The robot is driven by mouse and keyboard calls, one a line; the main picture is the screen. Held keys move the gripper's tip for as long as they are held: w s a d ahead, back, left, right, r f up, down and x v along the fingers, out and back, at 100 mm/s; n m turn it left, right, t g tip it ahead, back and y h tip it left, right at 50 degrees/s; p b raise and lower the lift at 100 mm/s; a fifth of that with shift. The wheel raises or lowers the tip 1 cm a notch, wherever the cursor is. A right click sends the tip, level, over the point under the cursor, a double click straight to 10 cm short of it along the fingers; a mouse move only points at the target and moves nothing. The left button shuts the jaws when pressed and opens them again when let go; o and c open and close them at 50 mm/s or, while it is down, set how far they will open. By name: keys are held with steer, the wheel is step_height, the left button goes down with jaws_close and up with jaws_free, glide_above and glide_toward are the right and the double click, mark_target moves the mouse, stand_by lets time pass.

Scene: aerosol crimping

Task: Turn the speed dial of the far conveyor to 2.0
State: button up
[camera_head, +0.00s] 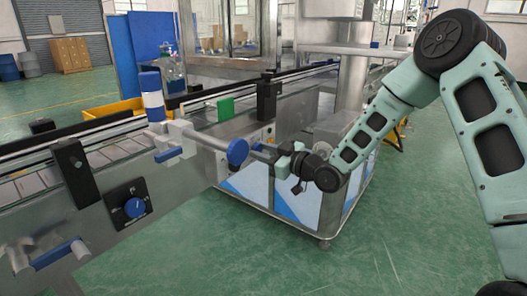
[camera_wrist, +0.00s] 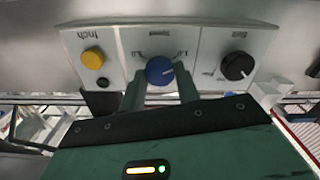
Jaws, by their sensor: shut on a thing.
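The blue dial (camera_wrist: 159,70) sits in the middle section of a light grey control panel (camera_wrist: 205,48) in the wrist view. My gripper (camera_wrist: 160,84) has one finger on each side of the dial and is shut on it. A small light mark shows on the dial's face, but its scale is too small to read. In the head view my gripper end (camera_head: 290,160) is by the far machine, and the dial in it cannot be made out.
The panel also has a yellow button (camera_wrist: 93,57) marked "Inch" on the left and a black knob (camera_wrist: 237,66) on the right, close to my fingers. Green floor (camera_head: 240,265) is clear in front.

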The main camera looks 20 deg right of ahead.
steer(key=m+p, duration=0.2)
steer(key=m, duration=0.3)
steer(key=shift+d+r, duration=0.1)
steer(key=m+p, duration=0.2)
steer(key=m, duration=0.3)
steer(key=shift+m+p, duration=0.4)
stand_by(0.3)
steer(key=o, duration=1)
steer(key=v, duration=1.7)
steer(key=shift+s+d, duration=0.15)
